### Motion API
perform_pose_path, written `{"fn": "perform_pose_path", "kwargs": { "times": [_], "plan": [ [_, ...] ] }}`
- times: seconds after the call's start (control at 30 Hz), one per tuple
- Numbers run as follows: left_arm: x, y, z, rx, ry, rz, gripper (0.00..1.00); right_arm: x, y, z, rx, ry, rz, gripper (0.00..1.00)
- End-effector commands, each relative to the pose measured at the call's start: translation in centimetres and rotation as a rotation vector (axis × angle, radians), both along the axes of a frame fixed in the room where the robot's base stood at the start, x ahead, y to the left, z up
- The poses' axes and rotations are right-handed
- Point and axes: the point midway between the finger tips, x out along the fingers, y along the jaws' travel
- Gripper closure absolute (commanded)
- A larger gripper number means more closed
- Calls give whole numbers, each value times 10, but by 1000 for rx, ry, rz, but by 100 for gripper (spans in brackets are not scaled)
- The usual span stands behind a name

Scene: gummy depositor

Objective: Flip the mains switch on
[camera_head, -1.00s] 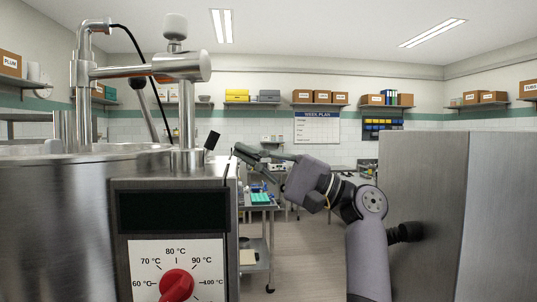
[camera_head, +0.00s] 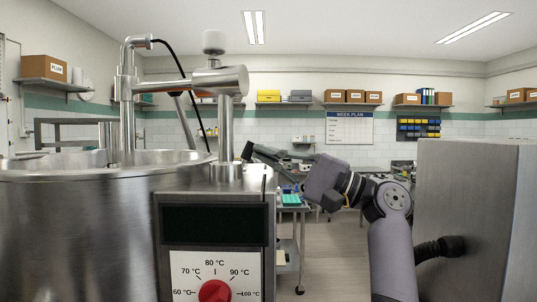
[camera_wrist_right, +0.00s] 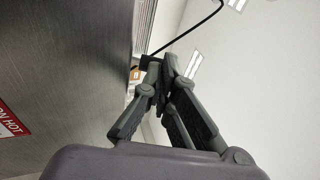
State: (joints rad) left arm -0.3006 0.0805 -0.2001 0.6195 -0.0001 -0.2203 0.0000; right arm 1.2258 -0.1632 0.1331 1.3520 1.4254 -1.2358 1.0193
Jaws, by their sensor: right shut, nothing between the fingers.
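The steel cooker's control box (camera_head: 170,245) has a dark display (camera_head: 214,224) and a red temperature dial (camera_head: 214,291). I cannot clearly identify a mains switch. In the right wrist view, the shut fingertips (camera_wrist_right: 160,68) are beside a brushed steel wall (camera_wrist_right: 70,70) with a red label (camera_wrist_right: 10,122). My left gripper is not in view.
The large steel vat (camera_head: 70,230) fills the left, with a pipe and a black cable (camera_head: 185,75) above. A steel cabinet (camera_head: 470,230) stands at the right, near my arm. A trolley (camera_head: 290,208) stands behind the gripper. Floor shows between.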

Motion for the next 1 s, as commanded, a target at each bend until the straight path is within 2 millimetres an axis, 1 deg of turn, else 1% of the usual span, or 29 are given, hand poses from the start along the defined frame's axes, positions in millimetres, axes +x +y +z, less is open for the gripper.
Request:
{"fn": "perform_pose_path", "kwargs": {
  "times": [0.47,0.57,0.77,1.0],
  "plan": [
    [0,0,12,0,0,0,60,1,2,5,-77,1,-2,100],
    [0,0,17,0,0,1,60,1,2,8,-104,1,-2,100],
    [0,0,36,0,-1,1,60,1,6,16,-210,1,-3,100],
    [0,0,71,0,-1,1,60,0,15,27,-418,-1,-3,100]
  ]
}}
